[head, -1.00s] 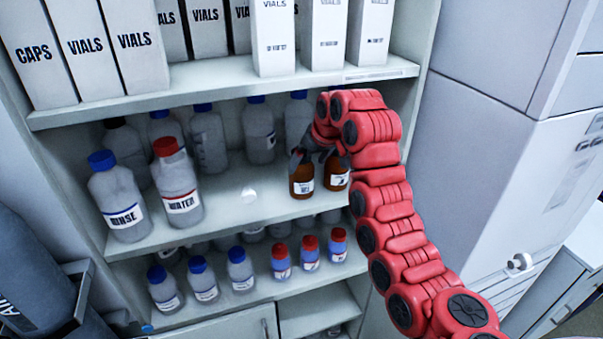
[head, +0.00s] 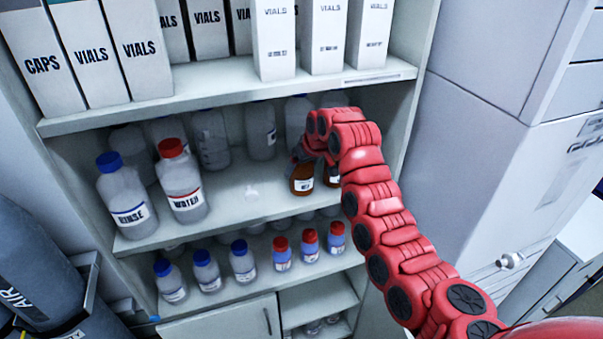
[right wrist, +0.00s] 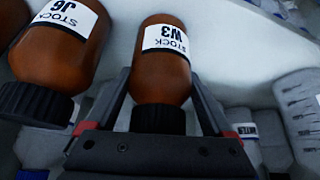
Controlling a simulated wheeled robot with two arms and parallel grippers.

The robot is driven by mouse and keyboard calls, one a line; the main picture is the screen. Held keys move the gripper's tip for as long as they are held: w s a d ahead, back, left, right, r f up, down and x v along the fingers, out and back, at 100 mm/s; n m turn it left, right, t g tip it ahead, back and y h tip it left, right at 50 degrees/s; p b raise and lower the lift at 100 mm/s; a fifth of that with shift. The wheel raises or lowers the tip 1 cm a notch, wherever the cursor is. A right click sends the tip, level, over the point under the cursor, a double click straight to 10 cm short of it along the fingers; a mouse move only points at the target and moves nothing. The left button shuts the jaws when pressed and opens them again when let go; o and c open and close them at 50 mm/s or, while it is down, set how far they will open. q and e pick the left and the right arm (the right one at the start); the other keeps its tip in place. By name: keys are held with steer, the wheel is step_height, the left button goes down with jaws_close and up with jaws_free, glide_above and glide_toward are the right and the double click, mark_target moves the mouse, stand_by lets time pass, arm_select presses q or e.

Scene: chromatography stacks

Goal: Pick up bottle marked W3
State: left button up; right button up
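The bottle W3 (right wrist: 163,62) is amber glass with a black cap and a white label reading "STOCK W3", upside down in the right wrist view. In the head view this bottle (head: 302,180) stands on the middle shelf. My right gripper (right wrist: 160,78) has one finger on either side of it, near the shoulder, the tips at or very close to the glass; I cannot tell whether they press on it. The gripper also shows in the head view (head: 300,157), partly hidden by my red arm. My left gripper is not in view.
A second amber bottle, J6 (right wrist: 62,45), stands close beside W3. In the head view it (head: 332,177) is partly behind my arm. RINSE (head: 128,200) and WATER (head: 181,185) bottles stand left. Boxes fill the upper shelf (head: 230,95); several small bottles stand below.

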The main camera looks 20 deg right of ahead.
steer(key=c, duration=0.7)
jaws_close()
steer(key=shift+r, duration=0.15)
